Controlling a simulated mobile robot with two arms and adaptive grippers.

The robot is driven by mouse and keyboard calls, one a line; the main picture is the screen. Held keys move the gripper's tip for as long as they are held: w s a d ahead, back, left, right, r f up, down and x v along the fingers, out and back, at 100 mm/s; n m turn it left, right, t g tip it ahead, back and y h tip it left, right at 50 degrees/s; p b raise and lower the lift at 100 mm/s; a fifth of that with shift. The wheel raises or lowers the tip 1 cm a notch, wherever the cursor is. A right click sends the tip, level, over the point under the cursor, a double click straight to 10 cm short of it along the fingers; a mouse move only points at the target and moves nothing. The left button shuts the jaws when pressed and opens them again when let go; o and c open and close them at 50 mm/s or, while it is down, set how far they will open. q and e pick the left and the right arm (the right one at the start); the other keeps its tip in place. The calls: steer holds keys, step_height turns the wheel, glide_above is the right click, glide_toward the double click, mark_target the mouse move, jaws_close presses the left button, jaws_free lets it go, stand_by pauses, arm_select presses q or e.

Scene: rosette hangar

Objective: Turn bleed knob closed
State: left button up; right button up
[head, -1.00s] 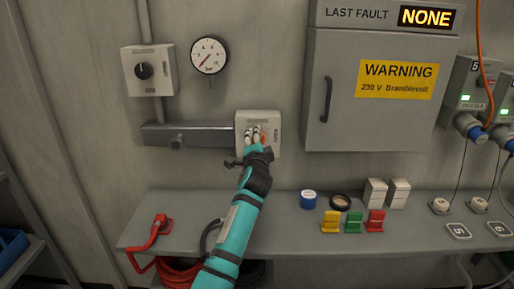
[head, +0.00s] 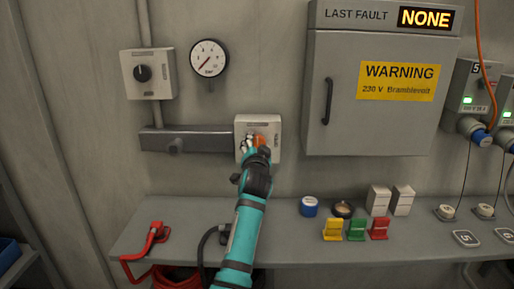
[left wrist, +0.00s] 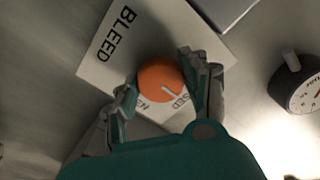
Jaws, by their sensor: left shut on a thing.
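The orange bleed knob (head: 260,139) sits on a pale square plate (head: 271,122) on the wall. In the left wrist view the knob (left wrist: 158,82) shows a white line pointing to the lower right, towards partly covered lettering. The plate there (left wrist: 143,30) reads BLEED. My left gripper (head: 253,144) is at the knob. In the left wrist view its fingers (left wrist: 160,85) are on opposite sides of the knob, shut on it. My right gripper is in neither view.
A gauge (head: 208,58) and a box with a black knob (head: 142,73) are up left. A grey cabinet (head: 370,125) is right of the plate. The shelf below (head: 190,225) holds a red cable end, round caps and coloured pieces.

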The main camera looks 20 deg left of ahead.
arm_select(q)
steer(key=shift+f, duration=0.15)
steer(key=o, duration=1.2)
steer(key=shift+c, duration=0.2)
steer(key=shift+r, duration=0.25)
step_height(320, 180, up, 10)
steer(key=shift+f, duration=0.15)
